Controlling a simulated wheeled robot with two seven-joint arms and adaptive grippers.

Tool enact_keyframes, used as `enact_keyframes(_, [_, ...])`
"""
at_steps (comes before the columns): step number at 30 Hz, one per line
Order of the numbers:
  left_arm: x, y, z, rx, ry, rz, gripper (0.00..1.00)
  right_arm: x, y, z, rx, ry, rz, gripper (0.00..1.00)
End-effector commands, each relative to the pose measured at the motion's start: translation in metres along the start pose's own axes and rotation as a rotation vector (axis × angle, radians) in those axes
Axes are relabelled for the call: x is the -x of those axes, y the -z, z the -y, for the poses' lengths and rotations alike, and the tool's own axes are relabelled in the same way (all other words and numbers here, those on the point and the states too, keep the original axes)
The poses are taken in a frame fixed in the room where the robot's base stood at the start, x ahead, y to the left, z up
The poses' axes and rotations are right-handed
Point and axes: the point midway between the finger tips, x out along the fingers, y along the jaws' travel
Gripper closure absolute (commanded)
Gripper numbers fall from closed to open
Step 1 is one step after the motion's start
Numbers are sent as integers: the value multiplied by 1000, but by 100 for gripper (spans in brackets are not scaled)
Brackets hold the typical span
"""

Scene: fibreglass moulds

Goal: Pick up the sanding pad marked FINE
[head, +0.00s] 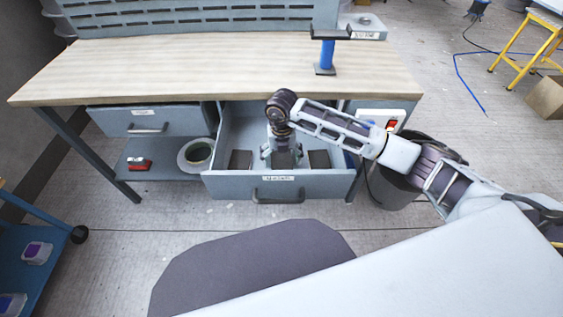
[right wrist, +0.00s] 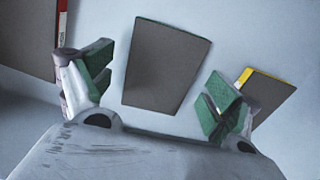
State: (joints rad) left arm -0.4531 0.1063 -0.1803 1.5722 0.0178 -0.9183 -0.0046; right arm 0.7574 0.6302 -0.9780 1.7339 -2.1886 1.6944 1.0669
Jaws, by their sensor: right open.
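Three dark flat sanding pads lie in an open grey drawer (head: 225,186). In the head view I see the left pad (head: 239,160) and the right pad (head: 319,159); my right gripper (head: 282,155) covers most of the middle one. In the right wrist view, the pads have coloured edges: a red and white one (right wrist: 25,42) at left, a green one (right wrist: 165,68) in the middle, a yellow one (right wrist: 266,92) at right. My right gripper is open and empty, its fingers either side of the middle pad. I cannot read which pad says FINE.
The wooden bench top (head: 190,65) overhangs the back of the drawer. A blue stand (head: 326,55) is on it. A tape roll (head: 197,154) and a red object (head: 138,164) lie on the shelf at left. A dark bin (head: 395,188) stands right of the drawer.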

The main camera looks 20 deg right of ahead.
Motion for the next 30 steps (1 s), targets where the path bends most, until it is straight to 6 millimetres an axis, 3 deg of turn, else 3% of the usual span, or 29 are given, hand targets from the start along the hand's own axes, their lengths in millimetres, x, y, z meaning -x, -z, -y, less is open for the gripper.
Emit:
enact_keyframes(10, [-2, -3, 0, 0, 0, 3, 12, 0, 0, 0, 0, 0, 0, 11])
enact_keyframes(20, [-2, -3, 0, 0, 0, 3, 12, 0, 0, 0, 0, 0, 0, 52])
enact_keyframes(30, [-2, -3, 0, 0, 0, 2, 12, 2, 0, 0, 0, 0, 0, 52])
